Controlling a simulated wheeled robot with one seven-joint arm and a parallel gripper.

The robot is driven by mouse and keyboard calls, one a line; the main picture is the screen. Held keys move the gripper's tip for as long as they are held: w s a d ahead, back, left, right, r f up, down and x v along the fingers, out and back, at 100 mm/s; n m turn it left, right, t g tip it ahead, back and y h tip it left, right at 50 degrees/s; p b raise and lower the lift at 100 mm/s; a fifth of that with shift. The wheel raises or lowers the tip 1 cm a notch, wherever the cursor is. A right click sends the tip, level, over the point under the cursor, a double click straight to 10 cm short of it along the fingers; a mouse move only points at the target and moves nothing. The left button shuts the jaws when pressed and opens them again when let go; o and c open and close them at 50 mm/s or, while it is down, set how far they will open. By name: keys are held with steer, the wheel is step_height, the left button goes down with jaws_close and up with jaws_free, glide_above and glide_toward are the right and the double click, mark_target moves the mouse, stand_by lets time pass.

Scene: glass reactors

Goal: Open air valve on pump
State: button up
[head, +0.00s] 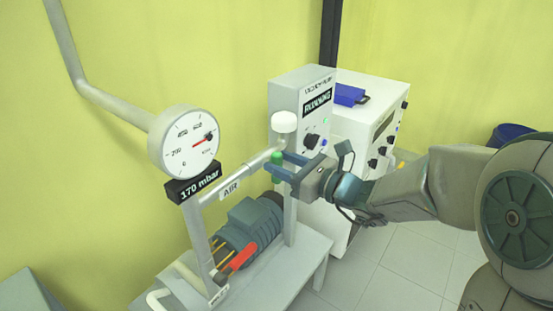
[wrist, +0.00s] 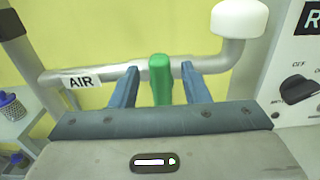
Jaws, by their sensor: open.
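The air valve's green handle (wrist: 160,80) is on a grey pipe with an AIR label (wrist: 81,82). My gripper (wrist: 158,70) is open, with one blue finger on each side of the handle and visible gaps between. In the head view my gripper (head: 276,162) reaches in from the right at the pipe, and the green handle (head: 277,178) shows partly behind the fingers. The pump (head: 250,226) with its blue-grey motor sits below on a bench. A round gauge (head: 186,140) above a display reading 170 mbar (head: 196,184) stands to the left.
A white cap (head: 284,122) tops the pipe's upright end close to my gripper. A control box (head: 298,100) reading RUNNING stands behind, beside a white cabinet (head: 358,120). A red lever (head: 240,259) is low on the pump's front pipe. Floor is clear at the lower right.

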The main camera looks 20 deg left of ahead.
steer(key=shift+x, duration=1)
jaws_close()
